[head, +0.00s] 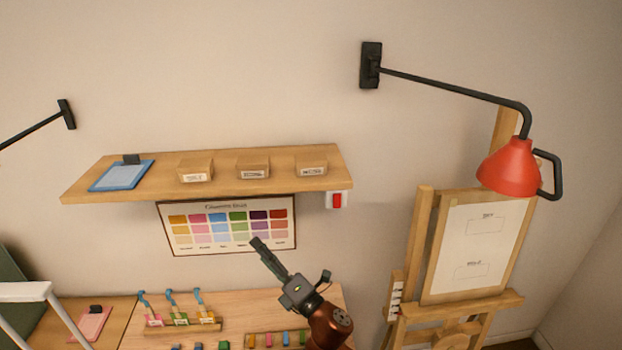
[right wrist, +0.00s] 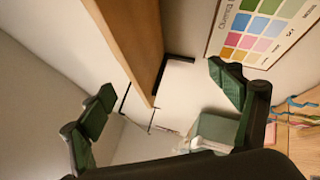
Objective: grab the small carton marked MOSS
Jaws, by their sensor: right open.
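Three small cardboard cartons stand in a row on the wooden wall shelf (head: 220,184): a left carton (head: 195,168), a middle carton (head: 253,169) and a right carton (head: 312,167). Each has a white front label. The right label looks most like MOSS, but the lettering is blurred. My right gripper (head: 292,258) is below the shelf, in front of the colour chart, apart from the cartons. In the right wrist view its fingers (right wrist: 161,80) are spread and empty, with the shelf plank (right wrist: 130,40) beyond them. No carton shows there. My left gripper is out of view.
A blue clipboard (head: 121,176) lies at the shelf's left end. The colour chart (head: 228,226) and a red switch (head: 337,200) are under the shelf. A red lamp (head: 510,165) and an easel (head: 478,250) stand right. Tagged items cover part of the table (head: 245,308).

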